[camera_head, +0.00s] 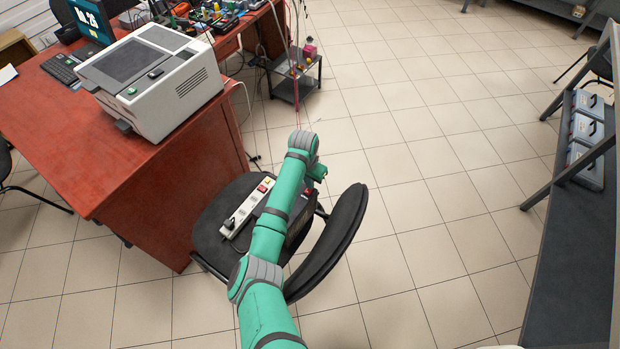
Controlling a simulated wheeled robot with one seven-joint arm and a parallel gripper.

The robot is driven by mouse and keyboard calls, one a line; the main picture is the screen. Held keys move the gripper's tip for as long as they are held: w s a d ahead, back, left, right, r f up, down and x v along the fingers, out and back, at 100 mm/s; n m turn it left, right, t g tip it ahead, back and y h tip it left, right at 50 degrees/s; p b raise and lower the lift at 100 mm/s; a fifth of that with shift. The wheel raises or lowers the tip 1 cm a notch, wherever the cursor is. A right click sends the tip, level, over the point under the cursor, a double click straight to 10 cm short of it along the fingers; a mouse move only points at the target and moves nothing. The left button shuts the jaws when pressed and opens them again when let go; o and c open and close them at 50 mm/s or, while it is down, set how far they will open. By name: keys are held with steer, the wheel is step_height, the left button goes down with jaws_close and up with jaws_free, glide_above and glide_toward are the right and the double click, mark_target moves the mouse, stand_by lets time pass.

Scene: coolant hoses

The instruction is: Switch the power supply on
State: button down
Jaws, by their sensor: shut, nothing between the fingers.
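A white power strip (246,208) lies on the seat of a black chair, with a red switch (264,187) at its far end and a dark plug at its near end. Whether the switch is on or off is too small to tell. A white boxy device (190,88) with a dark panel and a green button stands on the red desk. I cannot tell for sure which of these is the power supply. My green arm reaches over the chair and its wrist bends down just right of the strip. My gripper's fingers are hidden behind the arm.
The black chair (215,222) stands against the red desk (75,150), its backrest (345,230) right of my arm. A low metal cart (297,88) with small items and red hoses stands beyond. A shelf with several grey cases (583,165) is at right. The tiled floor between is clear.

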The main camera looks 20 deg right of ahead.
steer(key=shift+w+d+f, duration=0.1)
steer(key=shift+d+f, duration=0.05)
steer(key=shift+f, duration=0.1)
steer(key=shift+f, duration=0.1)
stand_by(0.4)
steer(key=shift+s, duration=0.25)
steer(key=shift+s+a, duration=0.35)
steer(key=shift+a, duration=0.3)
steer(key=shift+r, duration=0.2)
